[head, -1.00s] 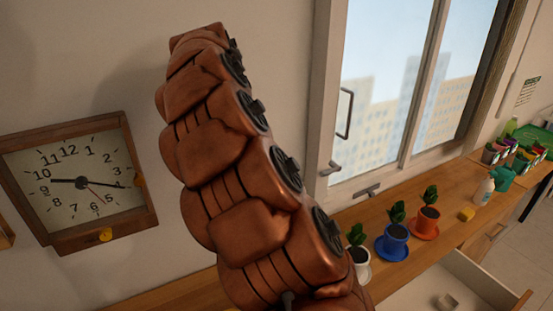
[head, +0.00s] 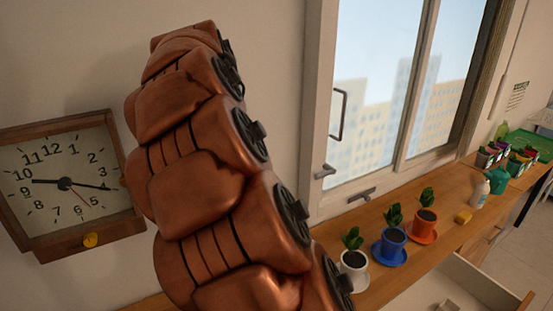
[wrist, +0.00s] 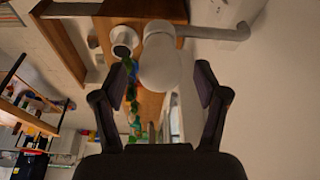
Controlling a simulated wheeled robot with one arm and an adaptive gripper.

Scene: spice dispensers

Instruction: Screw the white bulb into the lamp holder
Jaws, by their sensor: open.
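In the wrist view, my gripper (wrist: 160,72) is open, with one dark finger on each side of the white bulb (wrist: 163,66). The round bulb appears between or just beyond the fingertips, with visible gaps on both sides. Its narrow end points up in the picture, at a grey arm-like fitting (wrist: 215,33) that looks like the lamp holder. I cannot tell whether the bulb is seated in it; the joint is small and dim. In the head view my copper-coloured arm fills the middle; the gripper, bulb and holder do not show there.
A wall clock (head: 66,183) hangs left of my arm. Potted plants in white (head: 353,268), blue (head: 390,246) and orange (head: 422,230) pots stand on the wooden counter below the window (head: 400,90).

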